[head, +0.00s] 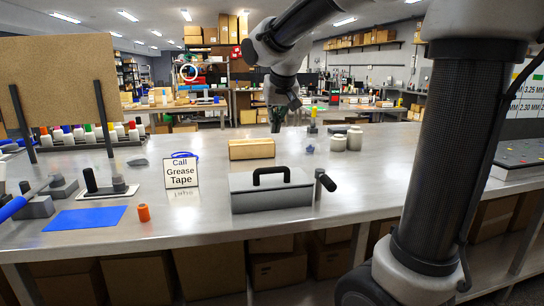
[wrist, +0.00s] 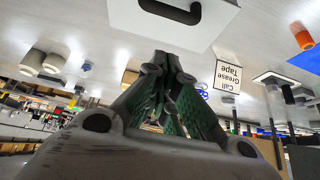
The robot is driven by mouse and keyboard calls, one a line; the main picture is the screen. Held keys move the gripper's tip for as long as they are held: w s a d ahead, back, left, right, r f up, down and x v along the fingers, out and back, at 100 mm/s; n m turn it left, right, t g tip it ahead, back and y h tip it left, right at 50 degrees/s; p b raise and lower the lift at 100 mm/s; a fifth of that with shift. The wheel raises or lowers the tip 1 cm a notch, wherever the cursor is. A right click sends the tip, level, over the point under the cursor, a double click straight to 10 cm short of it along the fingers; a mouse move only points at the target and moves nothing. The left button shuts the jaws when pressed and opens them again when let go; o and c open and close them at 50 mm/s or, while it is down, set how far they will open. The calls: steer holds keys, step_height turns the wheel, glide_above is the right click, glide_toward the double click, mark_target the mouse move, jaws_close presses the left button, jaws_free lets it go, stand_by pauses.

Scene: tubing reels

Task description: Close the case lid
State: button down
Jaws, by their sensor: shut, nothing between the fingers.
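The grey case (head: 270,198) sits near the front edge of the metal table in the head view. A black handle (head: 271,172) stands on its top, and the lid (head: 250,184) looks lowered onto the body; I cannot tell if it is fully shut. The case (wrist: 200,28) and its handle also show at the top of the wrist view, which is upside down. My gripper (head: 277,122) hangs beyond and above the case, apart from it. Its fingers (wrist: 165,65) are shut and empty.
A tan block (head: 251,149) lies behind the case, and pale jars (head: 338,142) stand right of that. A black-handled piece (head: 326,182) stands at the case's right. Table around the jars is mostly clear.

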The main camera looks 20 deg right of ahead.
glide_above(269, 171)
steer(key=w+d, duration=0.2)
step_height(269, 171, down, 8)
steer(key=r, duration=0.1)
step_height(269, 171, down, 3)
steer(key=shift+s+a+r, duration=0.1)
steer(key=shift+s+a, duration=0.05)
steer(key=shift+s+a+f, duration=0.1)
steer(key=shift+f, duration=0.65)
steer(key=shift+f, duration=0.1)
